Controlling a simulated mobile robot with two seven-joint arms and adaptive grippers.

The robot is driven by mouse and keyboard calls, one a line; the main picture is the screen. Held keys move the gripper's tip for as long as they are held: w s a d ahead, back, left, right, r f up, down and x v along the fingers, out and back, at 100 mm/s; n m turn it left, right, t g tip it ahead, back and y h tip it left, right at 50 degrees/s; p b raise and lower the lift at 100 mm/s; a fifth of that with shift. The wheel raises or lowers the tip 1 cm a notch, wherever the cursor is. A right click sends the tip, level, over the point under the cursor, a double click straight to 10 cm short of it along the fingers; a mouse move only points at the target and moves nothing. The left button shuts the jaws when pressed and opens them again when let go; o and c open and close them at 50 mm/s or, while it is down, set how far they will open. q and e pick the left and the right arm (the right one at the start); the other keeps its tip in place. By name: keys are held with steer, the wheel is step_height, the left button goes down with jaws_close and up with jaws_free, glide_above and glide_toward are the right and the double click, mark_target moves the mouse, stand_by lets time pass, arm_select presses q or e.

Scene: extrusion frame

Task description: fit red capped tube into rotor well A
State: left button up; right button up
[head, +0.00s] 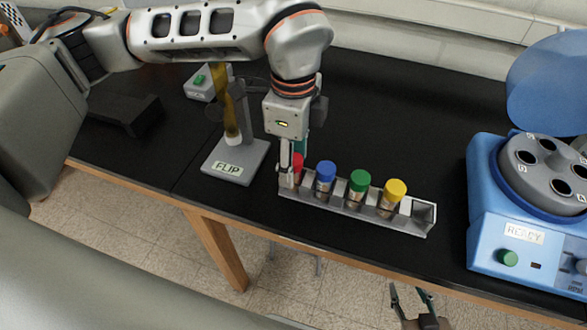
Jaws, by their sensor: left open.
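The red capped tube (298,160) stands in the leftmost place of a grey rack (337,206); its lower part is hidden by my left gripper and the rack. My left gripper (291,172) points down at the red cap with its fingers open, one in front of the cap. I cannot tell whether they touch it. The rotor (543,172) sits in the blue centrifuge (484,215) at the right, with several dark wells showing; its small labels are hard to read. My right gripper (412,300) is open and empty at the bottom, off the table's front edge.
Blue (326,170), green (359,180) and yellow (395,189) capped tubes stand in the rack; its right end place is empty. The FLIP stand (235,163) is left of the rack. The centrifuge lid (550,80) is raised. Table between rack and centrifuge is clear.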

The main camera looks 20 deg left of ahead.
arm_select(q)
steer(key=c, duration=1)
